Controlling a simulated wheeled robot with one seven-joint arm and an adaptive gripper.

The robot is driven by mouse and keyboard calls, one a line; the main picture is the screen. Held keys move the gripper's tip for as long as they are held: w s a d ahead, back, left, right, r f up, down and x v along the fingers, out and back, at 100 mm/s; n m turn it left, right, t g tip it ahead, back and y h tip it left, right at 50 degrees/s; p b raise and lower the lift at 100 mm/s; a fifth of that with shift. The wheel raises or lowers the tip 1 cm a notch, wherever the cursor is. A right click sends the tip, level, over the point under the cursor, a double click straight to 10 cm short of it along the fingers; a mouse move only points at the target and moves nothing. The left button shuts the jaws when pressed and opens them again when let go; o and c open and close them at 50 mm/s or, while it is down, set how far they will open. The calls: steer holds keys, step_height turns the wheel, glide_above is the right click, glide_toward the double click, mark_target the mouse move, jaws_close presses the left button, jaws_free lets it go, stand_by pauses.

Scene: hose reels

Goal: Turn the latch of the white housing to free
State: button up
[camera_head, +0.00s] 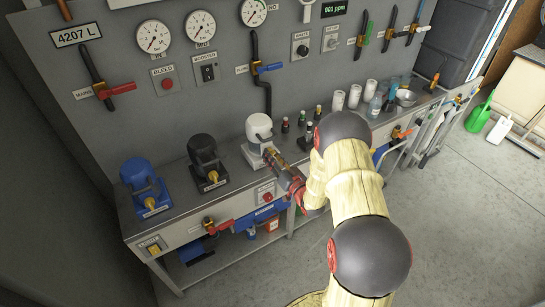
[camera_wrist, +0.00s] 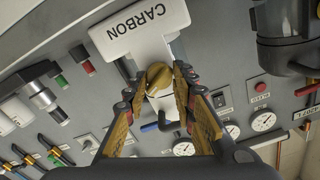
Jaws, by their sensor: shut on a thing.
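The white housing (camera_head: 258,126) stands on the bench between the black housing and some small bottles. In the wrist view its white base (camera_wrist: 112,42) carries a label reading CARBON, upside down. Its brass-coloured latch (camera_wrist: 158,72) sits between my fingertips. My gripper (camera_head: 270,157) reaches the front of the white housing from the lower right. In the wrist view both fingers of my gripper (camera_wrist: 158,80) are closed on the latch from either side. The fingers hide the latch's sides, and I cannot tell its exact turn angle.
A black housing (camera_head: 204,158) and a blue housing (camera_head: 140,180) stand to the left on the bench. Small bottles (camera_head: 308,135) and white cups (camera_head: 354,96) stand to the right. Gauges (camera_head: 153,37) and valve handles line the wall panel behind. Open floor (camera_head: 455,220) lies at the right.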

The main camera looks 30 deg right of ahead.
steer(key=m, duration=0.5)
steer(key=shift+d, duration=0.15)
steer(key=o, duration=1)
steer(key=shift+o, duration=0.6)
steer(key=s, duration=1.2)
steer(key=shift+d, duration=0.2)
